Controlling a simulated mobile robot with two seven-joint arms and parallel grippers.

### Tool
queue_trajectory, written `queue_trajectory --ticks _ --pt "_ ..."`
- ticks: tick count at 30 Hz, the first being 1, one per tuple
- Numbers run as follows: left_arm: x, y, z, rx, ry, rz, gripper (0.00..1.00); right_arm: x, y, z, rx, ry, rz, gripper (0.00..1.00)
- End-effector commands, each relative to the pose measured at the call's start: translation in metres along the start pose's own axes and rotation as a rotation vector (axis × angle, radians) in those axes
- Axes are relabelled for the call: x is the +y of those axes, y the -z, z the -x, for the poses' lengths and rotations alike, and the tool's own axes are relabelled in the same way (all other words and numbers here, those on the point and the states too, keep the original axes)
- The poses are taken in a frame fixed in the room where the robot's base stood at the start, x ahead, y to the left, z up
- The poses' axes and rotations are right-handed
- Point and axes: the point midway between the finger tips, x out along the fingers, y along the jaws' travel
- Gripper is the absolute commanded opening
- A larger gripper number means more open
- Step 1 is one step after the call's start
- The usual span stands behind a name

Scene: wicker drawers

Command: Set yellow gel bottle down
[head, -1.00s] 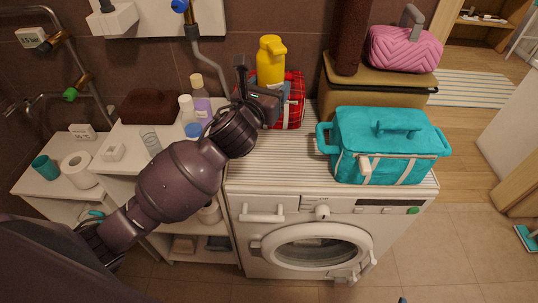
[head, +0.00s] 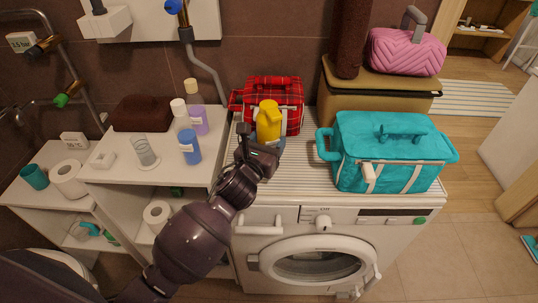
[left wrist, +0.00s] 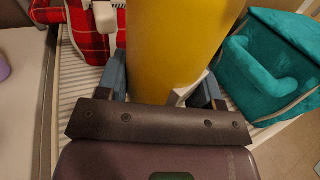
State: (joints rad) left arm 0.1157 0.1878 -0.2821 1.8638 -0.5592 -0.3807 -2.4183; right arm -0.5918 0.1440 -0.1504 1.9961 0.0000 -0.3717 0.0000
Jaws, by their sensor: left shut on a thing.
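The yellow gel bottle (head: 267,122) is upright over the left part of the ribbed white washing machine top (head: 298,180), in front of the red plaid bag. My left gripper (head: 262,148) is shut on the bottle's lower part. In the left wrist view the yellow bottle (left wrist: 175,50) fills the space between the two blue-grey fingers (left wrist: 163,85). The bottle's base is hidden by the gripper, so I cannot tell whether it touches the top. My right gripper is not in view.
A red plaid bag (head: 287,92) stands behind the bottle. A teal bag (head: 385,150) stands to the right on the machine. At left, a white shelf (head: 115,172) holds a blue bottle (head: 190,147) and a glass. Ribbed top is clear between gripper and teal bag.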

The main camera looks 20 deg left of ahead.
Motion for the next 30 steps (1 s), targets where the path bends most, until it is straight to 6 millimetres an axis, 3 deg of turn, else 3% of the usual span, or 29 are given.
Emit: queue_trajectory --ticks 10,24,25,30 --pt "-0.001 0.040 0.000 0.002 0.000 0.003 0.31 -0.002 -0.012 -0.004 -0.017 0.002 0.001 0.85" --pt "-0.001 0.046 0.000 -0.002 0.001 0.001 0.31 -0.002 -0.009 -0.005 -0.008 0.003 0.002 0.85" --pt "-0.001 0.046 0.000 0.000 0.001 0.001 0.62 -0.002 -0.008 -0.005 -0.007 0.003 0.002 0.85" --pt "-0.001 0.045 0.000 -0.001 0.001 0.001 0.86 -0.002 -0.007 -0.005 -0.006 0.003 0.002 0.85"
